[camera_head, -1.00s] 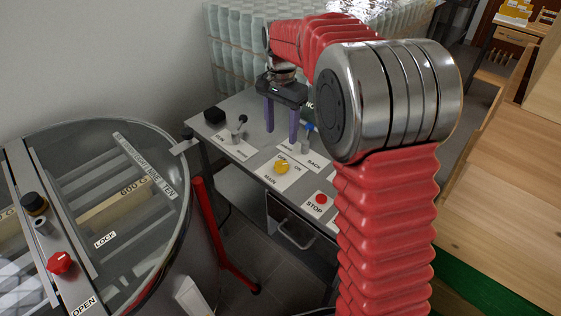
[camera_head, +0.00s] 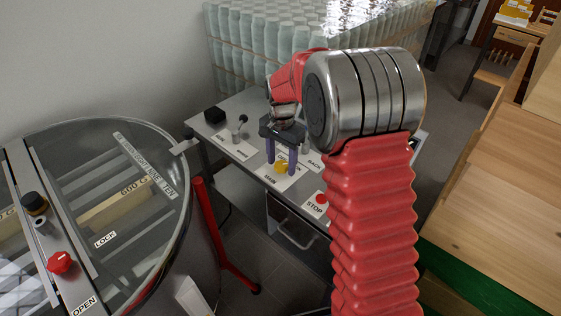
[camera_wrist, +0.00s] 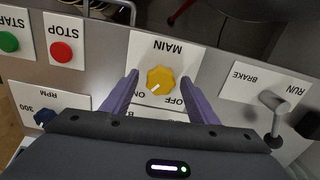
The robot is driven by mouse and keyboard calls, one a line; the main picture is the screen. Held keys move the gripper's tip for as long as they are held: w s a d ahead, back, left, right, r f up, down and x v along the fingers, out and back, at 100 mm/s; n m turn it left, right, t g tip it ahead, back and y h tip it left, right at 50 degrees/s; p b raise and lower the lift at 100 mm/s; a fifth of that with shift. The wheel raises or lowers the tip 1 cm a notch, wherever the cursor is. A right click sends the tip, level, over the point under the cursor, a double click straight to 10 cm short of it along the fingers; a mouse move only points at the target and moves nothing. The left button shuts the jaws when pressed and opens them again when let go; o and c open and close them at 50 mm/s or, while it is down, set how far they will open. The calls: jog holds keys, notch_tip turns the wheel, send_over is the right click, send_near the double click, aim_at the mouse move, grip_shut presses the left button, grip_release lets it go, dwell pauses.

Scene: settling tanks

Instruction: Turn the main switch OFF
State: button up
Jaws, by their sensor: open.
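The main switch is a yellow lobed knob (camera_wrist: 160,80) on a white plate marked MAIN, ON and OFF. In the wrist view, which shows the panel upside down, a pale mark on the knob points toward the ON label (camera_wrist: 139,95); the OFF label (camera_wrist: 183,99) is to the right. My gripper (camera_wrist: 158,82) is open, with one purple finger on each side of the knob and visible gaps to it. In the head view the knob (camera_head: 281,167) shows between the fingertips of my gripper (camera_head: 281,168). I cannot tell how far down the fingertips reach.
A red STOP button (camera_wrist: 61,52), a green START button (camera_wrist: 9,42), a blue RPM knob (camera_wrist: 45,117) and a RUN/BRAKE lever (camera_wrist: 273,103) surround the switch. A round glass-lidded tank (camera_head: 100,220) stands left of the panel. Stacked jars (camera_head: 240,50) stand behind.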

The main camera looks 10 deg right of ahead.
jog(key=shift+c, duration=0.5)
jog(key=c, duration=0.9)
jog(key=shift+a, duration=0.15)
jog(key=shift+c, duration=0.4)
jog(key=shift+o, duration=0.2)
